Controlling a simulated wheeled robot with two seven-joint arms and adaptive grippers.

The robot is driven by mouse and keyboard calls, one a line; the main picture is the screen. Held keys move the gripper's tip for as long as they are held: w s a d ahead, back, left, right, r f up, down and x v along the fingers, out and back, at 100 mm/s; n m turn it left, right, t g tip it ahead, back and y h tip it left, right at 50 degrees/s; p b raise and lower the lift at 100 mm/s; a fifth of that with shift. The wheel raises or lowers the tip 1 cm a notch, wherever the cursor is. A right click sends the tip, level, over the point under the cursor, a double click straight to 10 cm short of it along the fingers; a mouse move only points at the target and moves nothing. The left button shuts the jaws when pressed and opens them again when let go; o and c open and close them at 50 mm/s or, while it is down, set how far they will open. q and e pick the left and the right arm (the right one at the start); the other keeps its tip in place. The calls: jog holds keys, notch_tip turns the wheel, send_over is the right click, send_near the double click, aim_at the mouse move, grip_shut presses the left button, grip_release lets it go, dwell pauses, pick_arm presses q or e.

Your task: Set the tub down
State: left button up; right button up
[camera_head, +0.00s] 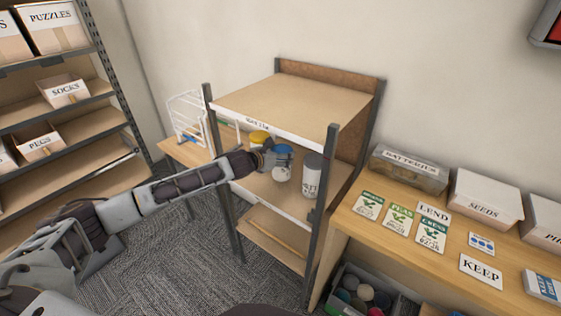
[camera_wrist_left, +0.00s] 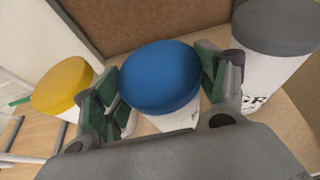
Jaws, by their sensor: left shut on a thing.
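A white tub with a blue lid (camera_head: 282,172) is at the middle shelf (camera_head: 262,189) of the small shelf unit. My left gripper (camera_head: 277,160) is shut on it, with one finger on each side. In the left wrist view, the blue lid (camera_wrist_left: 160,76) shows between the green finger pads. The tub is roughly upright; I cannot tell whether its base touches the board. A yellow-lidded tub (camera_head: 259,138) is behind and left of it, and a grey-lidded tub (camera_head: 313,177) is to its right. My right gripper is not in view.
The unit's top board (camera_head: 285,102) is close above my gripper, and a front post (camera_head: 322,200) stands to its right. A desk (camera_head: 440,262) with cards and boxes is at the right. A bin of balls (camera_head: 362,292) sits below it.

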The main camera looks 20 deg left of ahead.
pick_arm(q)
jog(key=shift+w+d+r, duration=0.1)
jog(key=shift+w+r, duration=0.15)
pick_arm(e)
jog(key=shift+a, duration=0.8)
pick_arm(q)
jog(key=shift+f, duration=0.15)
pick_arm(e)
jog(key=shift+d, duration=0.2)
pick_arm(q)
jog(key=shift+f, duration=1.65)
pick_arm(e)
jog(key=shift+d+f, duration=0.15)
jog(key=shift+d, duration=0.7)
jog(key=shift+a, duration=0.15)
